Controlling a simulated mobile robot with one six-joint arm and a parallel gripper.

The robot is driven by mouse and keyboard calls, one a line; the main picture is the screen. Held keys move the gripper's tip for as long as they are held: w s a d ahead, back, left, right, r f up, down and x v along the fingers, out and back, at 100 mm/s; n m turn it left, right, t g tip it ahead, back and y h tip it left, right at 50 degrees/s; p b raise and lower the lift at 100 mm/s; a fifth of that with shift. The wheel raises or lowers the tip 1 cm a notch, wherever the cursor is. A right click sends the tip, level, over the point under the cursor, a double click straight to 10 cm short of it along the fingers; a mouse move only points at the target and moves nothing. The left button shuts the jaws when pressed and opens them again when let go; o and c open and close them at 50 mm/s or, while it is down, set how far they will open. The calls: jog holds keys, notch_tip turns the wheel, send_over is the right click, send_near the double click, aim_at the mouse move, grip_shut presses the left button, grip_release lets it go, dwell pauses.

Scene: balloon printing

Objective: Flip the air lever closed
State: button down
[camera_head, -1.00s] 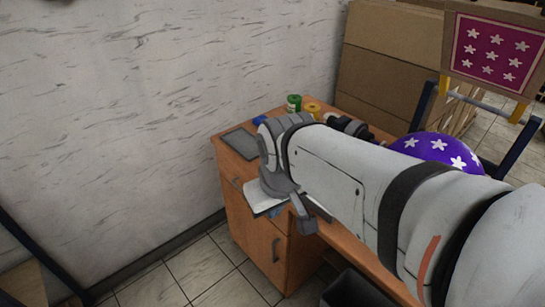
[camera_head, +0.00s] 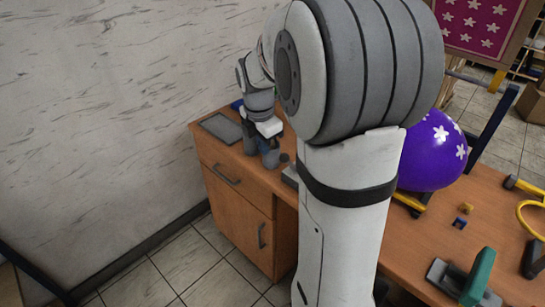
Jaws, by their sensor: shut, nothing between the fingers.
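My gripper (camera_head: 261,152) points down near the left end of the wooden desk, beside a dark grey tablet-like slab (camera_head: 221,128). Its fingers look close together and hold nothing that I can see. I cannot make out the air lever for certain; my arm hides much of the middle of the desk. A small blue and yellow piece (camera_head: 461,220) lies right of the balloon.
The wooden desk (camera_head: 425,255) has drawers at its left end. A green-handled tool (camera_head: 479,276) is at the front right, and a yellow hose (camera_head: 531,220) is at the right edge. A framed pink star screen (camera_head: 482,22) stands behind the balloon. A pale wall borders the left.

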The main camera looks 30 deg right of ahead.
notch_tip(320, 180, down, 10)
jog(key=p, duration=0.1)
jog(key=shift+w+d+r+p, duration=0.25)
jog(key=shift+d+r, duration=0.05)
jog(key=shift+d, duration=0.45)
jog(key=shift+w+d+r+p, duration=0.25)
jog(key=shift+d+r, duration=0.1)
jog(key=shift+d, duration=0.4)
jog(key=shift+w+d+r+p, duration=0.25)
jog(key=shift+d+r, duration=0.05)
jog(key=shift+d, duration=0.45)
jog(key=shift+a, duration=0.1)
